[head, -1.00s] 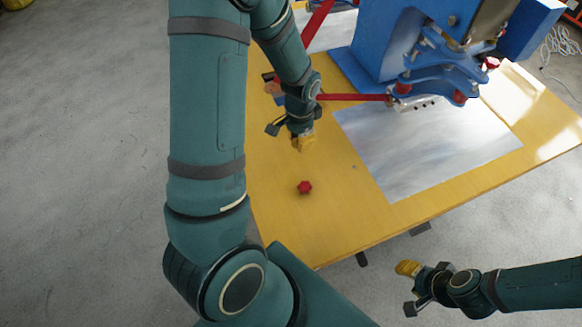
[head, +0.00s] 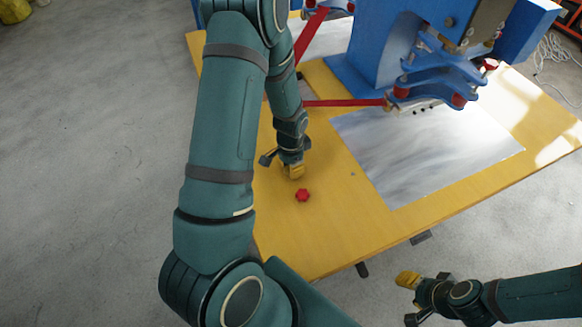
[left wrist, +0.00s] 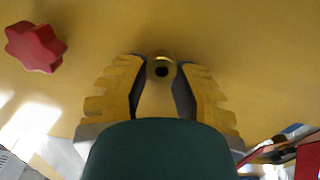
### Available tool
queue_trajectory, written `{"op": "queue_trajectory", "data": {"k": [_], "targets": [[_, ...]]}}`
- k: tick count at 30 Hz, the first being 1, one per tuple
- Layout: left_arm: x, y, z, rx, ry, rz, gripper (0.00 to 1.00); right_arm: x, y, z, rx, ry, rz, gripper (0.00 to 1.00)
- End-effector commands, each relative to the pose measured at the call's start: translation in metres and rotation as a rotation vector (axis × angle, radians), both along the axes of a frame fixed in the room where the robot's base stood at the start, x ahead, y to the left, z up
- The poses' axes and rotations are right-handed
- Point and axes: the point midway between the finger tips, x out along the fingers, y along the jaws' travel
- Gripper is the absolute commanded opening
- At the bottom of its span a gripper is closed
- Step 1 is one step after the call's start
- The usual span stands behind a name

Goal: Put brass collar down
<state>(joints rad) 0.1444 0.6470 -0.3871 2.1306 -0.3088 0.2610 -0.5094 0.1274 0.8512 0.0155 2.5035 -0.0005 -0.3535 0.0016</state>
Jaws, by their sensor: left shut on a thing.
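The brass collar (left wrist: 160,61) shows in the left wrist view as a small shiny ring with a dark hole, between the two yellow fingers of my left gripper (left wrist: 161,80). The fingers are shut on it. In the head view my left gripper (head: 293,172) is low over the yellow table (head: 330,235), just beyond a red star-shaped knob (head: 303,195). The collar is hidden there by the fingers. I cannot tell whether it touches the table. My right gripper (head: 408,279) is off the table's near edge at lower right; its fingers are too small to judge.
The red knob also shows in the left wrist view (left wrist: 35,47), left of the fingers and apart from them. A blue machine (head: 385,45) with red arms stands at the back on the table. A grey sheet (head: 430,150) lies before it. The table's near left is clear.

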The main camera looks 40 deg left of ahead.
Motion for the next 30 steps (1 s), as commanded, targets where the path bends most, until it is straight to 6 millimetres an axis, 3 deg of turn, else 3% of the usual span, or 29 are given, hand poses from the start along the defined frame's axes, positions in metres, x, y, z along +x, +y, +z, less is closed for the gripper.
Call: {"op": "queue_trajectory", "data": {"k": [9,10,12,23,30], "targets": [[0.0,0.0,-0.003,0.001,-0.001,0.001,0.0,0.0,0.0,-0.003,0.0,-0.001,0.0,0.47],[0.0,0.0,-0.003,0.001,-0.001,0.001,0.33,0.001,0.0,-0.003,0.0,-0.002,-0.001,0.47],[0.0,0.0,-0.002,0.001,-0.001,0.001,0.54,0.001,0.0,-0.002,0.0,-0.002,-0.001,0.47],[0.0,0.0,0.001,0.001,-0.001,0.001,0.54,0.0,0.0,0.0,0.0,-0.001,0.0,0.47],[0.002,0.001,0.037,0.001,-0.006,0.002,0.54,-0.002,0.0,0.012,0.001,0.004,0.0,0.47]]}}
